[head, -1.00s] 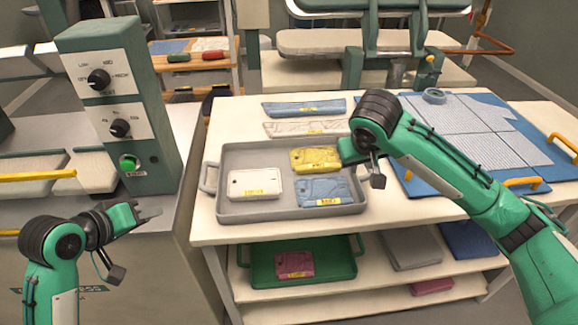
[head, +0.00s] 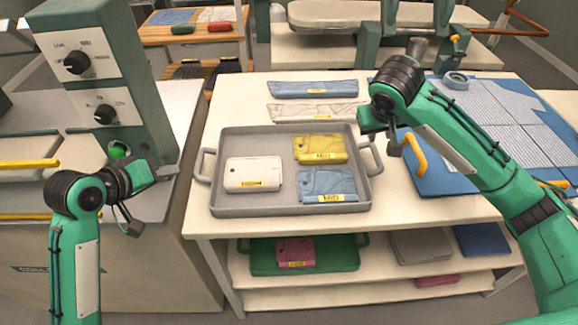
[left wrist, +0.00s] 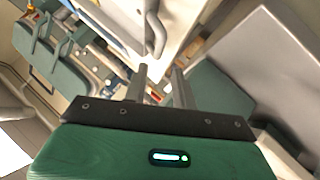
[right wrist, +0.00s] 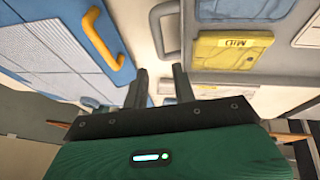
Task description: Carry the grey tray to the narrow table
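The grey tray (head: 240,205) lies flat on the white-topped table and holds a white folded garment (head: 253,174), a yellow one (head: 320,149) and a blue one (head: 328,184). Its left handle (head: 203,166) is just right of my left gripper (head: 172,171), which is open and empty; that handle also shows ahead of the fingers in the left wrist view (left wrist: 155,32). My right gripper (head: 368,132) is above the tray's right handle (head: 374,160), open and empty; its fingertips are hidden in the head view. The right wrist view shows the handle (right wrist: 168,30) beyond the fingers.
A narrow wood-topped table (head: 218,36) stands at the back left. A green control box (head: 95,85) rises beside my left arm. A green tray (head: 345,262) is on the shelf below.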

